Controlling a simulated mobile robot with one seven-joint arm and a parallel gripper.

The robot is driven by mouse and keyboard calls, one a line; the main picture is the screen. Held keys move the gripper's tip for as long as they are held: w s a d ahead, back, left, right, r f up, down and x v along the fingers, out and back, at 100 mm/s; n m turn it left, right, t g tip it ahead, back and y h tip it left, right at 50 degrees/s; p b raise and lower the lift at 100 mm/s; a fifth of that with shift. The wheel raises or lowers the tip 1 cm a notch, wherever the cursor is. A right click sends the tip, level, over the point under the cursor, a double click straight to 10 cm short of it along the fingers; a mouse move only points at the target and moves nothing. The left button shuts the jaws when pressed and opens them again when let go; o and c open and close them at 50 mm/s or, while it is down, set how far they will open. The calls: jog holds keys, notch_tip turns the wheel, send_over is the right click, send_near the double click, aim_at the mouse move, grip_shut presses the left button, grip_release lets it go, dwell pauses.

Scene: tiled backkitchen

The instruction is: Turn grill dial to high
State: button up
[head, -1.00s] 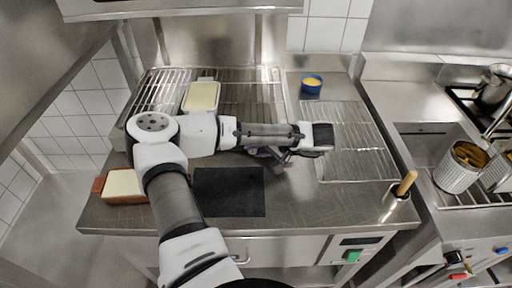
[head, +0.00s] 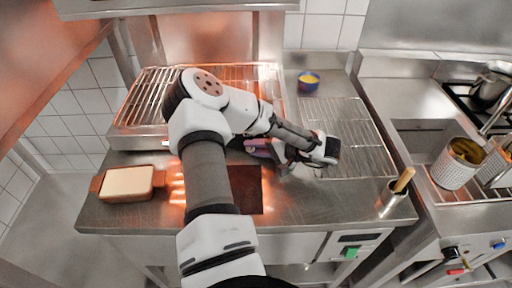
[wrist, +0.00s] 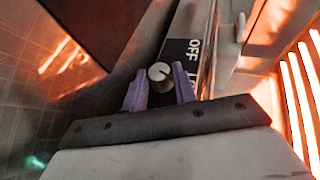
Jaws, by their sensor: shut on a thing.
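The grill (head: 150,95) stands at the back left of the counter, with a wire rack on top, and an orange glow lights it and its surroundings. The small round metal dial (wrist: 159,72) is between my gripper's fingers in the wrist view. A black label (wrist: 187,55) with the word OFF and a partly hidden second word is beside it. My gripper (wrist: 160,88) has lavender fingers and is shut on the dial. In the head view my gripper (head: 262,148) is at the grill's front right, and the dial cannot be made out.
A brown dish (head: 127,196) with a pale top lies at the counter's front left. A dark mat (head: 248,192) lies in front. A wire rack (head: 350,145) is to the right, with a blue bowl (head: 308,86) behind it. A holder (head: 390,203) with a wooden handle stands at the front right.

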jog(key=o, duration=1)
jog(key=shift+c, duration=0.2)
jog(key=shift+s+f, duration=0.1)
